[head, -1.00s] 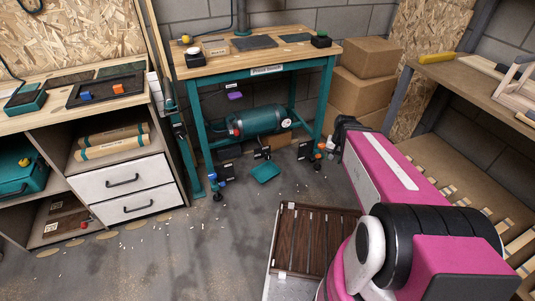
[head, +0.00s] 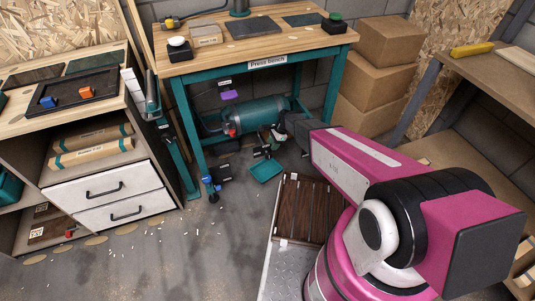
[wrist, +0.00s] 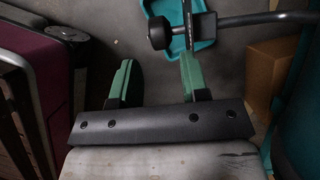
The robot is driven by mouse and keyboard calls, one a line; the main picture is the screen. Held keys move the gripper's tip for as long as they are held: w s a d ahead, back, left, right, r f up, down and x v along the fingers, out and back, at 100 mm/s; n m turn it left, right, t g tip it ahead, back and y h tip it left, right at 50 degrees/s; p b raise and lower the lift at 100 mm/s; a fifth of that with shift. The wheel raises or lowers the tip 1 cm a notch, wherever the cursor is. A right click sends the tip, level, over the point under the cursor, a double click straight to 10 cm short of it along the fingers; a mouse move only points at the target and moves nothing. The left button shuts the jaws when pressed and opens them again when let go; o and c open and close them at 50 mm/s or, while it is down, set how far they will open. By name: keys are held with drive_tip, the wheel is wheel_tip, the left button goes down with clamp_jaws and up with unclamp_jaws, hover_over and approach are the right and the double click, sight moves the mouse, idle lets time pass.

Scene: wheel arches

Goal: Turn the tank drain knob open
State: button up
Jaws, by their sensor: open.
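The teal tank (head: 258,114) lies on its side under the press bench. A red fitting (head: 231,132) shows at its left end. Dark fittings (head: 262,151) hang below it, above a teal floor tray (head: 266,171); I cannot tell the drain knob apart there. In the wrist view a round black knob (wrist: 160,33) sits on a dark bar, ahead of my gripper (wrist: 155,60) and between the lines of its fingers. The green fingers are open and apart, with nothing between them. In the head view my arm's end is beside the tank's right end, its fingers not clear.
The press bench (head: 265,48) stands above the tank, its teal legs on both sides. Cardboard boxes (head: 375,85) are stacked to the right. A drawer cabinet (head: 105,192) stands left. A blue-topped fitting (head: 208,185) stands by the front left leg. The floor (head: 190,245) in front is mostly clear.

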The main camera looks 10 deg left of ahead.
sight(267, 155)
drive_tip(key=x, duration=0.9)
drive_tip(key=shift+d, duration=0.1)
drive_tip(key=c, duration=0.6)
